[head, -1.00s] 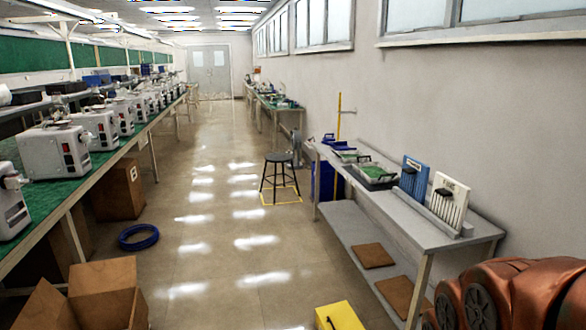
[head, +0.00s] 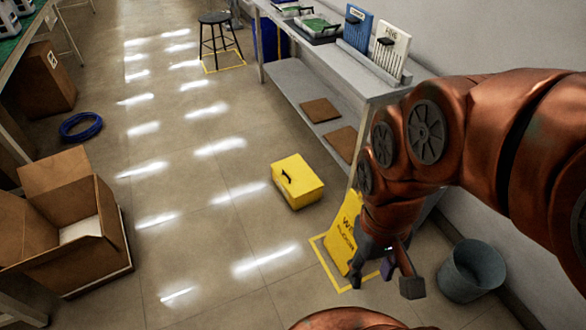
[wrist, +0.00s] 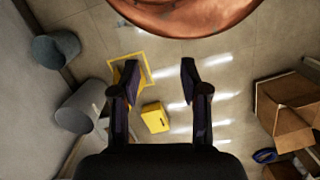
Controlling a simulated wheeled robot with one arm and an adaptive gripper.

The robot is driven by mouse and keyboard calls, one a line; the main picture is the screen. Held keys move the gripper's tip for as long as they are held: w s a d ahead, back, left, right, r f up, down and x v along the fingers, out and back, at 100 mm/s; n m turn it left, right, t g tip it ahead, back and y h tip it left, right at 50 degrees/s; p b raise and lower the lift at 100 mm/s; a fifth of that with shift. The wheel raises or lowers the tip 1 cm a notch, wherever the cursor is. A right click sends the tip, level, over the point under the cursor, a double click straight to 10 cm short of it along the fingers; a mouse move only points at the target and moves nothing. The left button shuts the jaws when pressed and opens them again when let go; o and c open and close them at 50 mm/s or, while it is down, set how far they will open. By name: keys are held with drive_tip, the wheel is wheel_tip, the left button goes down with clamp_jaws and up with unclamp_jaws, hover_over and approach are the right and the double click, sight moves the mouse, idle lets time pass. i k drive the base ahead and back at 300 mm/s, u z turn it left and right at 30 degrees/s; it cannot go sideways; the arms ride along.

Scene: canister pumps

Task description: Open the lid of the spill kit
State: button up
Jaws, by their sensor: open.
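The spill kit is a yellow box (head: 298,181) on the floor, near the middle of the head view, beside the grey workbench. Its lid looks shut, with a dark handle (head: 287,177) on its left part. It also shows in the wrist view (wrist: 155,118), small and below, between the two fingers. My gripper (head: 395,275) hangs at the lower right of the head view, apart from the box and nearer to the camera. In the wrist view my gripper (wrist: 156,85) has its fingers spread with nothing between them.
A yellow wet-floor sign (head: 342,232) stands in a yellow floor outline beside my gripper. A grey bucket (head: 471,272) is at the right by the wall. An open cardboard box (head: 60,225) lies at the left. The workbench (head: 345,75) is behind. The floor between is clear.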

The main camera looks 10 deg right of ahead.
sight(297, 177)
drive_tip(key=u, duration=0.35)
drive_tip(key=i, duration=1.4)
drive_tip(key=u, duration=1.2)
